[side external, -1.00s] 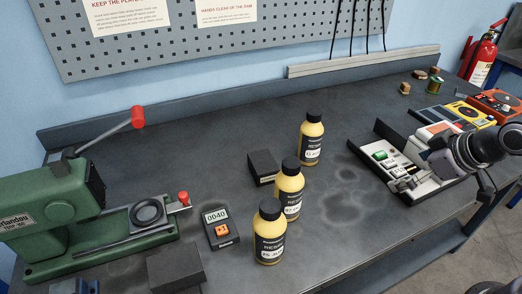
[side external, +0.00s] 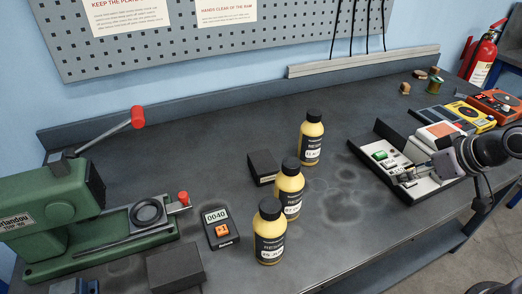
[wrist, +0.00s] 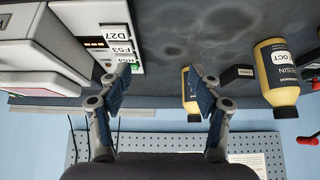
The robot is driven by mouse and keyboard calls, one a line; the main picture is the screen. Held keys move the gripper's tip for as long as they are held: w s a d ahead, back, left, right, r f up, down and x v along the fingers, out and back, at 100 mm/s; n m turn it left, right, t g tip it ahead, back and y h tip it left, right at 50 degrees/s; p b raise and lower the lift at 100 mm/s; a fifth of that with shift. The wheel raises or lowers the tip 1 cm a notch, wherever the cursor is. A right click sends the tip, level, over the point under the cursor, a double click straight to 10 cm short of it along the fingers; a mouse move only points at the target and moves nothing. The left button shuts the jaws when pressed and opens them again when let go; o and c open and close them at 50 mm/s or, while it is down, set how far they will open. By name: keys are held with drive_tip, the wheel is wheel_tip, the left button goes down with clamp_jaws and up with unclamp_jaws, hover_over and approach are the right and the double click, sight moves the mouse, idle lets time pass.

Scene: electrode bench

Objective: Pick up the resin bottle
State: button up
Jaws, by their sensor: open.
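Three yellow resin bottles with black caps and dark labels stand upright on the bench in the side view: a back one (side external: 312,140), a middle one (side external: 289,190) and a front one (side external: 270,235). The front label seems to read 25 JUL. My gripper (side external: 418,174) is over the tray on the right, well apart from the bottles. In the wrist view, my gripper (wrist: 160,76) is open with nothing between its fingers. One bottle (wrist: 276,78) shows at the right, its label ending in OCT. Another bottle (wrist: 190,108) is partly hidden behind the right finger.
A dark tray (side external: 385,135) with small labelled items lies below my gripper. A dark block (side external: 262,167) stands beside the bottles. A meter reading 0040 (side external: 221,229) and a green press (side external: 50,220) are at left. Bare bench separates bottles and tray.

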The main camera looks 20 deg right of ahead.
drive_tip(key=shift+a, duration=0.1)
drive_tip(key=n+t+y, duration=0.4)
drive_tip(key=n+y, duration=0.3)
drive_tip(key=y, duration=0.1)
approach(280, 209)
drive_tip(key=w, duration=0.1)
drive_tip(key=shift+s+f+x, duration=0.1)
drive_tip(key=shift+x, duration=1.45)
drive_tip(key=shift+s+f+x, duration=0.1)
drive_tip(key=shift+f+x, duration=0.05)
drive_tip(key=shift+x, duration=1.4)
drive_tip(key=shift+w+a, duration=0.1)
drive_tip(key=shift+a, duration=0.1)
drive_tip(key=shift+x, duration=2.45)
clamp_jaws()
